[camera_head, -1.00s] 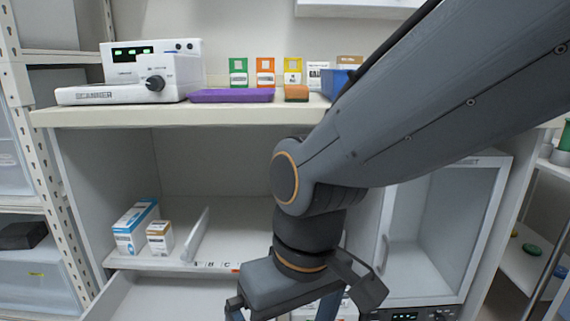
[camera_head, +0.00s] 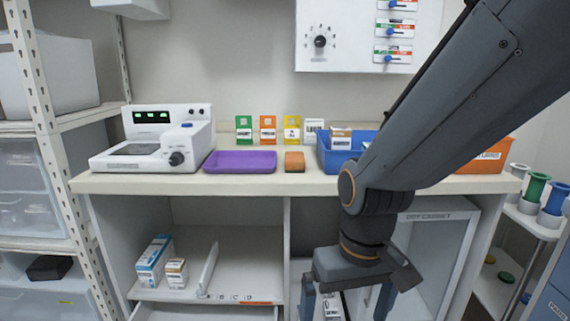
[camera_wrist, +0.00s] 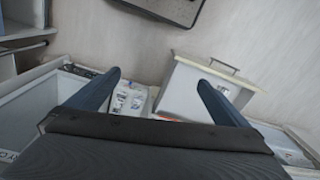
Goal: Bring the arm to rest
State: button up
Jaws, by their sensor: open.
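My gripper (camera_head: 345,306) hangs at the end of my bent arm, in front of the cabinet below the counter in the head view. Its two fingers point down and stand apart, with nothing seen between them. In the wrist view my gripper (camera_wrist: 158,88) also shows open and empty. Beyond its fingers there are a pulled-out drawer (camera_wrist: 190,95) and some small white packs (camera_wrist: 128,98). My arm covers part of the counter and the dry cabinet in the head view.
The counter (camera_head: 130,183) bears a white device (camera_head: 160,135), a purple tray (camera_head: 240,162), an orange-brown block (camera_head: 294,161), a blue bin (camera_head: 328,160) and an orange bin (camera_head: 485,157). Boxes (camera_head: 155,258) stand on the shelf below. A dry cabinet (camera_head: 435,260) stands at right, shelving (camera_head: 45,130) at left.

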jog(key=s+d+r+m+p, duration=0.2)
jog(key=d+r+p, duration=0.7)
jog(key=r+p, duration=0.2)
jog(key=p, duration=0.2)
jog(key=shift+s+r+h+p, duration=0.15)
jog(key=shift+h+p, duration=0.15)
